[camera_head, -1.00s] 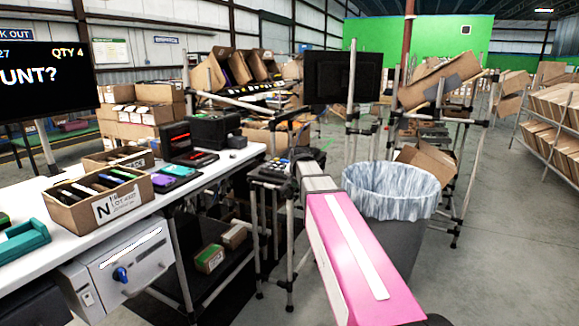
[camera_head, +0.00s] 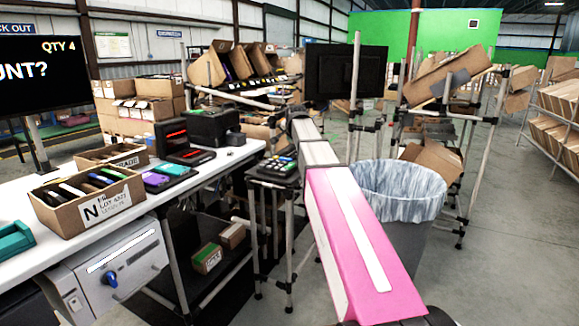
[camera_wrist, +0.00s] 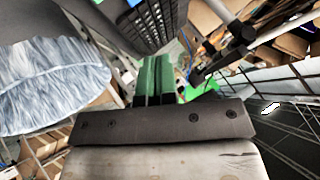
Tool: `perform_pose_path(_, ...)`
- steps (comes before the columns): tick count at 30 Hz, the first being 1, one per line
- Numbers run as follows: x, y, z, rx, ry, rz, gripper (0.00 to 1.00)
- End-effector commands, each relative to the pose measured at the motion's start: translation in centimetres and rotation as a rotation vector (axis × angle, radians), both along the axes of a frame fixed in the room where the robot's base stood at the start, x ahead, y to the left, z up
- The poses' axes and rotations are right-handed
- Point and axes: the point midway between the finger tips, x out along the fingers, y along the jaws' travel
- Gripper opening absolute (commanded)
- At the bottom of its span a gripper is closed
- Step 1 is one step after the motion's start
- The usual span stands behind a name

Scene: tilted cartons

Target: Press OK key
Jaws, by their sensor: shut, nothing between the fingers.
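A small dark keypad (camera_head: 278,167) with several coloured keys sits on a stand beyond the white table's right end. It shows in the head view, just left of my arm. Its keys are too small to read, so I cannot tell which is the OK key. My gripper (camera_wrist: 156,62) shows in the wrist view as two green fingers close together, shut and empty. In the head view my pink and grey arm reaches up past the keypad's right side, and the fingers cannot be made out. I cannot identify the keypad in the wrist view.
A lined bin (camera_head: 398,190) stands right of my arm and also shows in the wrist view (camera_wrist: 45,85). A dark monitor (camera_head: 345,72) on a pole stands behind. The white table (camera_head: 215,165) holds cartons and devices on the left. Open floor lies at the right.

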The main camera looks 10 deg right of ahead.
Motion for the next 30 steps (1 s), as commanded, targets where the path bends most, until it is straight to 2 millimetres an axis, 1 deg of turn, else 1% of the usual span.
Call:
perform_pose_path(5,0.0,0.0,-0.4,-0.001,0.001,0.001,0.00)
perform_pose_path(8,0.0,0.0,-1.1,-0.001,0.001,0.001,0.00)
perform_pose_path(21,-0.1,0.0,-6.4,-0.001,0.001,0.001,0.00)
perform_pose_path(27,0.0,0.0,-8.2,-0.001,0.001,0.001,0.00)
perform_pose_path(30,0.0,0.0,-8.6,-0.001,0.000,0.001,0.00)
